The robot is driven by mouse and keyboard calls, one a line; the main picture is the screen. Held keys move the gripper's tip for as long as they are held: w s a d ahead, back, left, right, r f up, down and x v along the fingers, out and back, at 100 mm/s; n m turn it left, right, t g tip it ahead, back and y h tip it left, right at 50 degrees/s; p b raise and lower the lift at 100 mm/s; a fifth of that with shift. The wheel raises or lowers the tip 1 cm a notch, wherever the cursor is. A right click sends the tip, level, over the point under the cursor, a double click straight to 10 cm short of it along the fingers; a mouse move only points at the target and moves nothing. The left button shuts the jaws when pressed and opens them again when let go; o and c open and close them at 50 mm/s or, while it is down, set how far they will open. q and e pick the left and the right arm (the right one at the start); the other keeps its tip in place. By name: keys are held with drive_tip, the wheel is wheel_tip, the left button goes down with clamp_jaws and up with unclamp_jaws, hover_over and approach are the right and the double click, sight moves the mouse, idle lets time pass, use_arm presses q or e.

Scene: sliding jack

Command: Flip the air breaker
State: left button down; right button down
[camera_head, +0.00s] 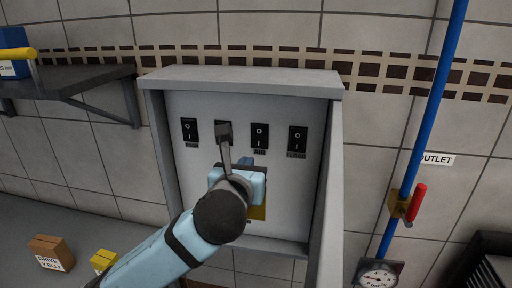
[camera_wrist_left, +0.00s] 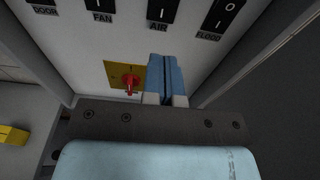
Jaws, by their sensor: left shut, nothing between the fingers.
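The air breaker (camera_head: 259,135) is a black rocker switch with white marks, above its AIR label inside the grey cabinet. It also shows at the top of the left wrist view (camera_wrist_left: 162,10), where its upper part is cut off. I cannot tell which way its rocker is tilted. My left gripper (camera_head: 246,161) has light blue fingers, shut and empty, with tips just below the AIR label in the picture. In the left wrist view the fingers (camera_wrist_left: 166,62) lie together; contact with the panel cannot be told. My right gripper is not in view.
The door breaker (camera_head: 190,130) and flood breaker (camera_head: 297,139) flank the row; my wrist part covers the fan breaker (camera_wrist_left: 103,7) in the head view. A red knob (camera_wrist_left: 130,82) on a yellow plate sits below. Cabinet walls (camera_head: 325,190) bound the space. A blue pipe (camera_head: 429,110) stands right.

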sight(258, 147)
use_arm(q)
drive_tip(key=p+x, duration=0.2)
drive_tip(key=x, duration=0.7)
drive_tip(key=shift+w+r, duration=0.1)
drive_tip(key=shift+w+d, duration=0.15)
drive_tip(key=shift+w, duration=0.15)
drive_tip(key=shift+f, duration=0.2)
